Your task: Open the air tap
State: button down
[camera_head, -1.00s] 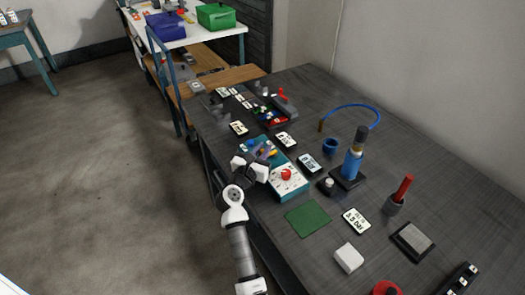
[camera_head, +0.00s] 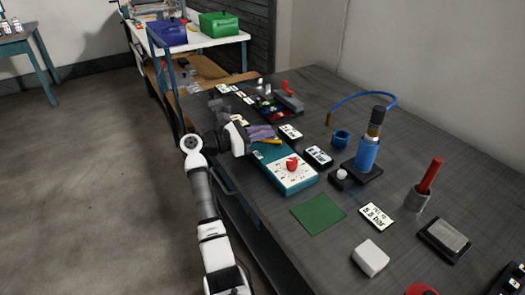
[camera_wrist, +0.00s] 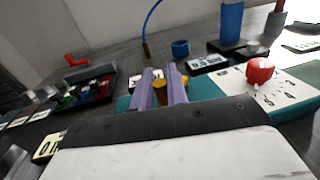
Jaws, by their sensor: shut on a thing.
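The teal box (camera_head: 293,184) lies on the near side of the dark bench, with a white dial face and a red knob (camera_head: 292,164) on top; the knob also shows at the right of the wrist view (camera_wrist: 261,70). A small yellow lever (camera_wrist: 160,92), which looks like the air tap, is at the box's far end. My gripper (camera_head: 262,133) reaches over that end. In the wrist view its two lavender fingers (camera_wrist: 162,87) are shut on the yellow lever, one on each side. The lever's lower part is hidden behind my gripper body.
A blue cylinder (camera_head: 367,154) on a dark base, a blue cup (camera_head: 341,138) and a blue hose (camera_head: 365,96) stand farther back. A parts tray (camera_head: 262,108) with a red handle (camera_head: 287,88) lies beyond. A green mat (camera_head: 318,212) and white block (camera_head: 371,258) are nearer.

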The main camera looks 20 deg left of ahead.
jog(key=m+g+b, duration=0.1)
jog(key=b, duration=0.1)
jog(key=g+h+b, duration=0.1)
jog(key=w+m+g+h+b, duration=0.1)
jog(key=b, duration=0.1)
jog(key=shift+w+f+m+b, duration=0.1)
jog(key=shift+f+m+b, duration=0.15)
jog(key=shift+m+b, duration=0.05)
jog(key=m+g+b, duration=0.1)
jog(key=g+h+b, duration=0.1)
jog(key=b, duration=0.1)
jog(key=shift+w+r+m+g+h+b, duration=0.2)
jog(key=shift+w+m+g+h+b, duration=0.1)
jog(key=shift+w+m+g, duration=0.1)
jog(key=shift+w+d+r+m+g+b, duration=0.1)
jog(key=shift+m+g+b, duration=0.3)
jog(key=shift+g+b, duration=0.15)
jog(key=c, duration=1.5)
grip_release()
jog(key=shift+d, duration=0.1)
jog(key=shift+a, duration=0.2)
